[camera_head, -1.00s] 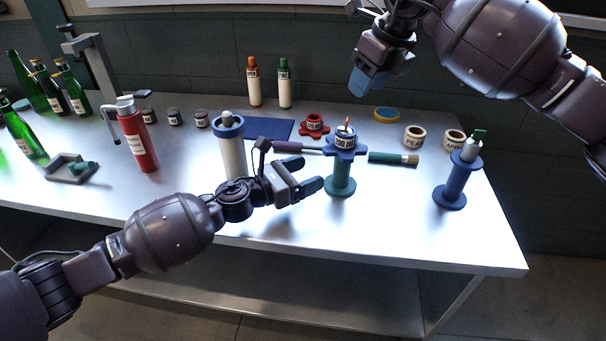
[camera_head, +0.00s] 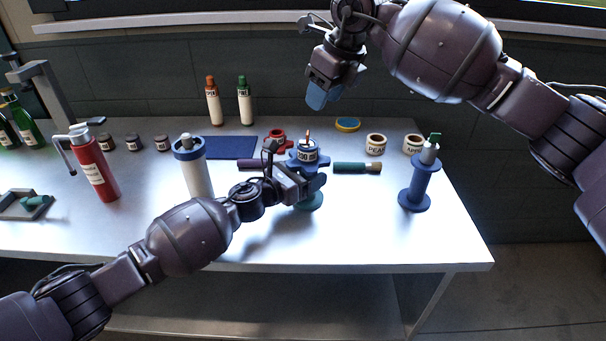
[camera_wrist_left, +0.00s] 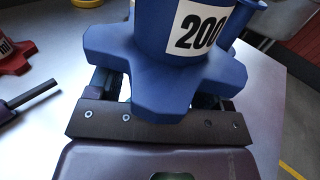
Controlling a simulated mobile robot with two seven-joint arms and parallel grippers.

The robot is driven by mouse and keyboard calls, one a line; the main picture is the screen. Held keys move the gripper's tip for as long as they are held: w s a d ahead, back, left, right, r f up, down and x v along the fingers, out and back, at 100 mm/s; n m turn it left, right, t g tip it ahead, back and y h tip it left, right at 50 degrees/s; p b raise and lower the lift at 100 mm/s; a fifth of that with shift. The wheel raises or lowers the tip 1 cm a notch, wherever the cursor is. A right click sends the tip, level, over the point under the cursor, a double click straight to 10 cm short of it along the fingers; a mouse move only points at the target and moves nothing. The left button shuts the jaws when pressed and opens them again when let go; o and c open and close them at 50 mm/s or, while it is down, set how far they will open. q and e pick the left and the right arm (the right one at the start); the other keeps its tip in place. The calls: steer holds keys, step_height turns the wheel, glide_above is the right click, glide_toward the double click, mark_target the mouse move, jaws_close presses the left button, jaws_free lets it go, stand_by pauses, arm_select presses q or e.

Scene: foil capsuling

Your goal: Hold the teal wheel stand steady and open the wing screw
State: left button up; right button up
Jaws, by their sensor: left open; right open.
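I cannot tell which part is the wing screw. In the left wrist view the lobed blue piece (camera_wrist_left: 165,75) is large, with "200" on the roll. My right gripper (camera_head: 322,97) is open and empty, above and behind the stand.
A blue-capped white cylinder (camera_head: 197,178) stands left of the stand, close to my left arm. A blue stand (camera_head: 414,186) is to the right. A teal-handled brush (camera_head: 350,167) and a red lobed piece (camera_head: 278,140) lie nearby. The table's front right is clear.

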arm_select(q)
steer(key=shift+c, duration=0.3)
steer(key=c, duration=1.3)
steer(key=shift+o, duration=0.2)
